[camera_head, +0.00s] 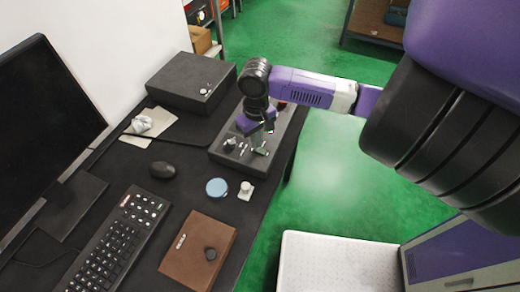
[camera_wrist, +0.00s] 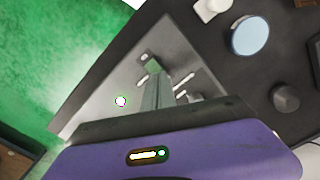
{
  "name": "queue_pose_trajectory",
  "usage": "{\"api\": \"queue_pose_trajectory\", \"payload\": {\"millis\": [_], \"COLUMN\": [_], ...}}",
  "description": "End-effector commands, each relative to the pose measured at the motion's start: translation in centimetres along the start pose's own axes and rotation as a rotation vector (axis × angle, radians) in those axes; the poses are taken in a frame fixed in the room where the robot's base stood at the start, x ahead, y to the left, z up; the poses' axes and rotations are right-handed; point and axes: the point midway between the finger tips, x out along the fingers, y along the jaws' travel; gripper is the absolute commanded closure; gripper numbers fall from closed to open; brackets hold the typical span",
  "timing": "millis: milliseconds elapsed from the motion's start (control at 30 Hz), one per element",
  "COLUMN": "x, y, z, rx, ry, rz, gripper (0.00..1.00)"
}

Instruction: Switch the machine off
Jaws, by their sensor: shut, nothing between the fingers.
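The machine's control panel (camera_head: 222,155) is a dark grey sloped box on the desk, in the upper middle of the head view. It carries a dark knob (camera_head: 230,144), small white labels and a red part (camera_head: 282,104) near its far end. In the wrist view the panel (camera_wrist: 95,100) shows a bright round spot (camera_wrist: 121,101) and white marks. My gripper (camera_head: 262,150) points down over the panel's near part, fingers shut and empty. In the wrist view my gripper (camera_wrist: 153,70) covers part of the panel. I cannot tell whether the fingertips touch it or which control is the power switch.
A black box (camera_head: 190,80) stands behind. Green floor is right.

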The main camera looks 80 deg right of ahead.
Motion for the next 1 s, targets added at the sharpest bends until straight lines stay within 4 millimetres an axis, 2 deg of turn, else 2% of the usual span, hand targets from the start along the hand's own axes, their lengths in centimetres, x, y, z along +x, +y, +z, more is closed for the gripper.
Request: {"api": "queue_pose_trajectory", "payload": {"millis": [1000], "x": [1.5], "y": [0.0], "z": [0.0], "rx": [0.000], "ry": [-0.001], "rz": [0.000], "gripper": [1.00]}}
